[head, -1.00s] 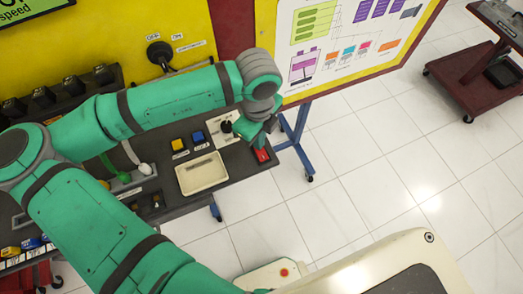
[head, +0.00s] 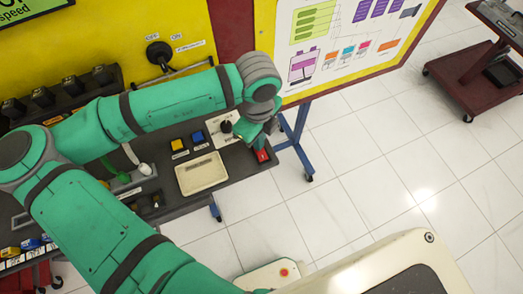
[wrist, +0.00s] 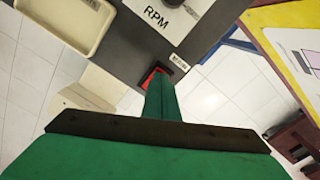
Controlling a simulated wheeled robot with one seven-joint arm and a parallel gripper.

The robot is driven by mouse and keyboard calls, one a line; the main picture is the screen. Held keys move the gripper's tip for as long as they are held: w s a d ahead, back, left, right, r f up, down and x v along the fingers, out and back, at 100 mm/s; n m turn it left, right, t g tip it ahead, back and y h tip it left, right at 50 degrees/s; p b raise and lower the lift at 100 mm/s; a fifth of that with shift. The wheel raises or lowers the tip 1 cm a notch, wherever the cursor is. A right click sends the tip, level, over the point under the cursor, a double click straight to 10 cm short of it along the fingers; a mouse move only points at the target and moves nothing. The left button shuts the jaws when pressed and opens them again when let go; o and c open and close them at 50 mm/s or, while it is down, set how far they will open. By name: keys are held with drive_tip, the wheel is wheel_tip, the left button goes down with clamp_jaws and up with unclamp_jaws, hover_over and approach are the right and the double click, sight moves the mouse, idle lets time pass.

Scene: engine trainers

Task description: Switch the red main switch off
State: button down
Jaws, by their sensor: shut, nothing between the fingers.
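The red main switch (head: 263,156) is a small red rocker at the right end of the dark grey console. In the wrist view the red switch (wrist: 150,77) shows beside and behind my fingertips, partly covered by them, with a small white label above it. My gripper (head: 262,141) is shut and empty, with its fingers pointing down at the switch. In the wrist view the closed fingertips of my gripper (wrist: 161,75) overlap the switch; I cannot tell whether they touch it or which way the rocker is tilted.
The console (head: 230,170) bears a cream tray (head: 202,174), a yellow button (head: 178,145), a blue button (head: 198,137) and a black knob on a white RPM plate (wrist: 168,16). A blue stand leg (head: 297,140) is close on the right. Open tiled floor lies beyond.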

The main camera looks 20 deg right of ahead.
drive_tip(key=shift+f, duration=0.4)
drive_tip(key=shift+r, duration=0.1)
wheel_tip(320, 180, up, 7)
idle(1.1)
drive_tip(key=shift+w, duration=0.1)
idle(0.5)
